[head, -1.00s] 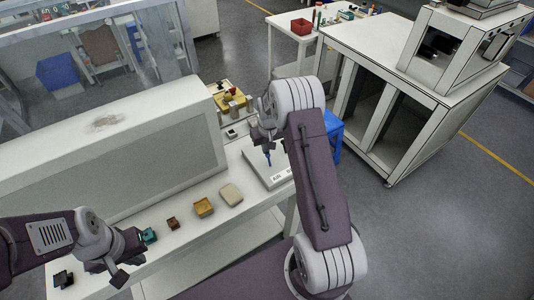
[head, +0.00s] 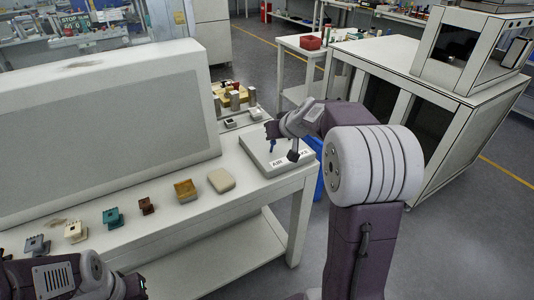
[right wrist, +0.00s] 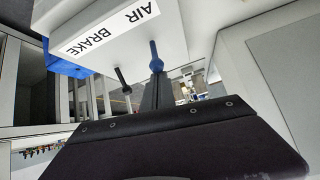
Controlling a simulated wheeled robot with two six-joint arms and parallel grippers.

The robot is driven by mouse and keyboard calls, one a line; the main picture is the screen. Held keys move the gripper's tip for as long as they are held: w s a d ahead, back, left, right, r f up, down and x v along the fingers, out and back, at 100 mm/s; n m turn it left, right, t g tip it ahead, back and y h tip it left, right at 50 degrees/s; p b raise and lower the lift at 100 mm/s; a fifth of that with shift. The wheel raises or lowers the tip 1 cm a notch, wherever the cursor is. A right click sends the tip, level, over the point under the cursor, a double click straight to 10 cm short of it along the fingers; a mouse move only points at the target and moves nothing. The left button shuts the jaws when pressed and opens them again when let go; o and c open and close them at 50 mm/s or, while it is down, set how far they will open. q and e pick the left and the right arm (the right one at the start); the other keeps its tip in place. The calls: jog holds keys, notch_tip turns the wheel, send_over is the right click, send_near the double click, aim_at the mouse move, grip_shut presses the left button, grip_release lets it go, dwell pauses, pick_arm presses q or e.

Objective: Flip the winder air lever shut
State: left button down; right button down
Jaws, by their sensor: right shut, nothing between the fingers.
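A grey box (head: 252,158) with a label reading AIR and BRAKE sits at the right end of the white bench. A blue lever (head: 272,146) stands on it by AIR; it also shows in the right wrist view (right wrist: 156,58). A black lever (right wrist: 123,78) stands by BRAKE. My right gripper (head: 273,130) is shut and empty, close to the blue lever. In the right wrist view its fingers (right wrist: 156,88) overlap the lever's lower part; I cannot tell if they touch. My left gripper (head: 138,286) is low at the left, its jaws unclear.
A white cabinet (head: 440,85) stands at the right.

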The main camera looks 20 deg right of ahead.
jog(key=shift+s+f+t, duration=0.1)
jog(key=shift+s+t, duration=0.1)
jog(key=shift+t, duration=0.1)
jog(key=shift+r+p, duration=0.2)
jog(key=shift+p, duration=0.3)
jog(key=shift+w+f, duration=0.1)
jog(key=shift+w, duration=0.15)
pick_arm(q)
jog(key=shift+f+p, duration=0.3)
jog(key=shift+p, duration=0.3)
pick_arm(e)
jog(key=shift+r, duration=0.75)
jog(key=shift+r, duration=0.1)
